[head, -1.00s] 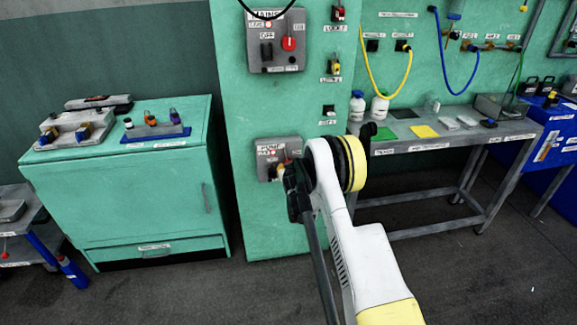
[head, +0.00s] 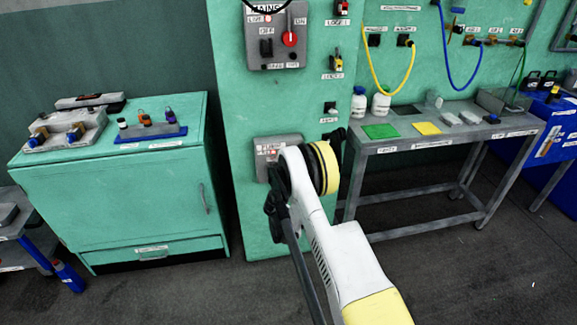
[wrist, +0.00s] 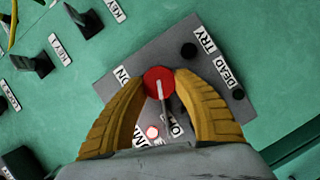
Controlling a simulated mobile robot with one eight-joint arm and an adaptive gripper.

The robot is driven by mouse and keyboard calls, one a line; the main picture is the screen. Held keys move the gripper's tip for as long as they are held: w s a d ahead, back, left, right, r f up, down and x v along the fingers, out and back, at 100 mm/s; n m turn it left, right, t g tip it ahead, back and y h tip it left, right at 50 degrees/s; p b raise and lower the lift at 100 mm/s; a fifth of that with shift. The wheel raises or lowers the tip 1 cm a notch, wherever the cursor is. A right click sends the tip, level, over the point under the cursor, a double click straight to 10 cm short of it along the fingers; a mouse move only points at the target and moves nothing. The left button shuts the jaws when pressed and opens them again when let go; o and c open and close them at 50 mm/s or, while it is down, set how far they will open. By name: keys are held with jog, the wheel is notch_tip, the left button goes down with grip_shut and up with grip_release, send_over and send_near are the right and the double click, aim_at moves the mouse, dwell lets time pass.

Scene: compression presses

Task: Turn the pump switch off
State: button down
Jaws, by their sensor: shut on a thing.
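The grey pump panel (head: 266,147) is on the green column, partly covered by my arm in the head view. In the wrist view the grey panel (wrist: 130,62) appears tilted, with a red round switch knob (wrist: 158,80) bearing a pale pointer bar. My gripper (wrist: 160,86) has its two yellow fingers closed on either side of the knob. The pointer bar runs down the picture from the knob, between the fingers. An "ON" label is just left of the knob. The fingers are hidden in the head view.
The mains panel (head: 277,35), with its own red knob, is above on the same column. A green cabinet (head: 120,200) stands left, a grey workbench (head: 450,136) right. Black key fittings (wrist: 35,65) line the wall beside the panel.

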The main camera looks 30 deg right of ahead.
jog(key=shift+n+t+h, duration=0.6)
jog(key=shift+n, duration=1.4)
jog(key=c, duration=1)
grip_release()
jog(key=shift+f, duration=0.1)
jog(key=shift+o, duration=0.2)
